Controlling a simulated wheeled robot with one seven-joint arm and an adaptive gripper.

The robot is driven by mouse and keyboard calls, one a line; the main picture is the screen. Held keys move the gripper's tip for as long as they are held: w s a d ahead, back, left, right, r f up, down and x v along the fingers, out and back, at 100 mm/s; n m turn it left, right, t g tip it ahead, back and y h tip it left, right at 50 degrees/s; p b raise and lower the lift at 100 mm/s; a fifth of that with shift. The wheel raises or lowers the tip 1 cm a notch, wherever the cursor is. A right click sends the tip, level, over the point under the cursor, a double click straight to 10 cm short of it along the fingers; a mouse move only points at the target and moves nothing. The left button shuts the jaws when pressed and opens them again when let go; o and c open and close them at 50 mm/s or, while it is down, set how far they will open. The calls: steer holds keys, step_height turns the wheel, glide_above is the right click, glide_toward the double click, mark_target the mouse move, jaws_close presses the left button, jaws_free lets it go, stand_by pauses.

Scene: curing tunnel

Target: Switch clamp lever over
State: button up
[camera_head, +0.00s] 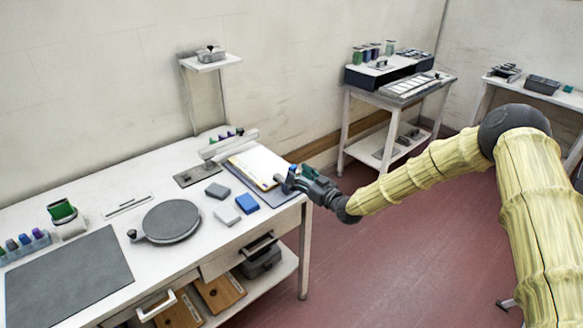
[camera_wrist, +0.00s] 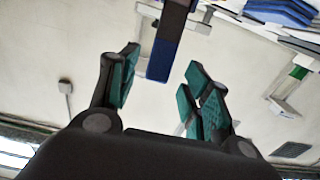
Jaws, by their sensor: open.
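In the wrist view, a dark blue bar (camera_wrist: 165,50), apparently the clamp lever's grip, comes down from the top edge between my two teal-padded fingers. Its far end runs out of that view. My gripper (camera_wrist: 155,78) is open, with a visible gap on each side of the bar. In the head view, my gripper (camera_head: 287,180) is over the right end of the white workbench, by the clipboard. A small blue spot (camera_head: 292,168) shows at its fingers and is probably the same grip. The clamp's base and the lever's pivot are hidden or too small to tell.
The workbench (camera_head: 95,207) carries a clipboard with paper (camera_head: 258,165), a blue block (camera_head: 247,203), grey and white blocks, a round grey plate (camera_head: 171,221) and a dark mat (camera_head: 68,277). A white bar (camera_head: 228,144) stands behind. Red floor (camera_head: 365,270) is open at right.

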mark_target(294, 171)
steer(key=shift+p+x, duration=0.7)
steer(key=shift+x, duration=1.65)
steer(key=shift+c, duration=0.2)
jaws_close()
